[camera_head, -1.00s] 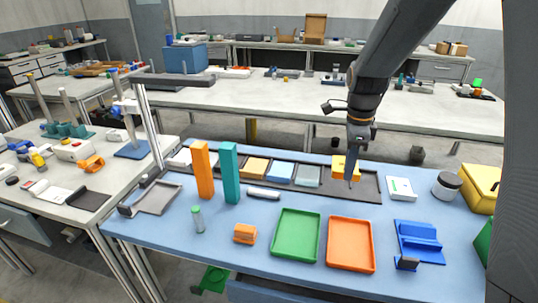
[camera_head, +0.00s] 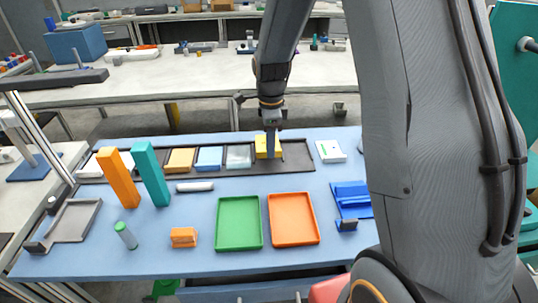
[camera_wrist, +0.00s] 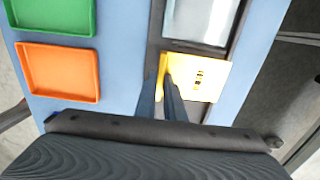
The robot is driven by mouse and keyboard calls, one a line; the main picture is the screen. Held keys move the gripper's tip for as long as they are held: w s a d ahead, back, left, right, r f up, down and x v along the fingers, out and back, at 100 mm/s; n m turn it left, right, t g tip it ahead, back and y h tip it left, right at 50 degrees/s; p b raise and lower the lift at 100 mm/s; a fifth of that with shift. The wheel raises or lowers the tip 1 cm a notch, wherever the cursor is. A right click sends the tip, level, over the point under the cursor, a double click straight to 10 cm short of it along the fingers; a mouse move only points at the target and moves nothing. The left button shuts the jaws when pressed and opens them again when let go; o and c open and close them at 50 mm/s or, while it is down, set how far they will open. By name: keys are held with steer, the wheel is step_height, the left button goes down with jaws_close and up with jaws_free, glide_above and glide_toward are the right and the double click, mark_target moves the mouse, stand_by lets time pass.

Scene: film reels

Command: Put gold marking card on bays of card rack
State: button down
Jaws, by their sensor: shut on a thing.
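The gold marking card (camera_head: 262,146) is a yellow piece with small dark marks. It also shows in the wrist view (camera_wrist: 207,80), between and beyond my finger tips. My gripper (camera_head: 270,150) is shut on the card at the card rack's right part. The card rack (camera_head: 298,156) is a long dark tray along the back of the blue table, with bays in a row. Its other bays hold a pale grey card (camera_head: 238,157), a light blue card (camera_head: 208,158) and an orange-tan card (camera_head: 180,160). Whether the gold card touches the rack floor cannot be told.
Green (camera_head: 239,244) and orange (camera_head: 293,240) trays lie in front of the rack. Orange (camera_head: 119,178) and teal (camera_head: 151,174) upright blocks stand at the left. A white box (camera_head: 331,151) and a blue holder (camera_head: 350,198) are at the right.

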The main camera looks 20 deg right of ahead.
steer(key=shift+f+p, duration=0.35)
steer(key=shift+f, duration=1.55)
steer(key=shift+f, duration=0.2)
steer(key=c, duration=1.8)
jaws_free()
steer(key=shift+c, duration=0.2)
steer(key=shift+r, duration=0.1)
step_height(320, 180, up, 11)
steer(key=shift+r+b, duration=0.1)
steer(key=shift+b, duration=1.05)
steer(key=shift+s+r, duration=0.2)
steer(key=shift+r, duration=0.25)
steer(key=s+f+n, duration=0.2)
steer(key=s+n, duration=0.8)
steer(key=s+f+n, duration=0.2)
steer(key=s+n, duration=0.8)
steer(key=shift+s+f+t, duration=0.25)
steer(key=shift+s+t, duration=0.05)
steer(key=shift+s, duration=0.05)
